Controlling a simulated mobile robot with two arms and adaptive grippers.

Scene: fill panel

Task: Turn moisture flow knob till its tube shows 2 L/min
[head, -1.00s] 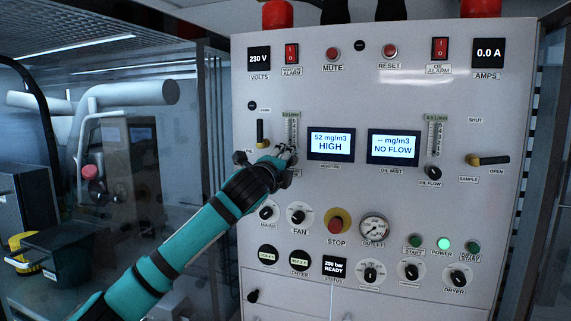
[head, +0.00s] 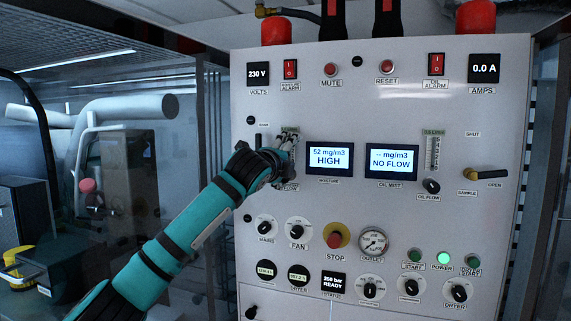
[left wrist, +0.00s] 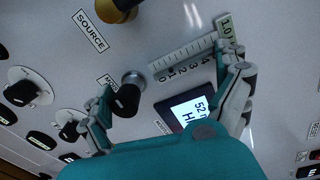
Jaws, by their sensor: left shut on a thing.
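The moisture flow knob (left wrist: 127,98), black on a silver stem, shows in the left wrist view beside the lower end of its scaled tube (left wrist: 183,63). No float can be made out in the tube. In the head view my left gripper (head: 284,152) covers the knob and most of the tube. The moisture display (head: 329,158) reads 52 mg/m3 HIGH. My right gripper is not in view.
The oil mist display (head: 391,162) reads NO FLOW. The oil flow knob (head: 431,186) and its tube (head: 432,154) are to the right. The source lever (left wrist: 117,8) sits close to the gripper. The fan knob (head: 297,229) and stop button (head: 335,239) lie below.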

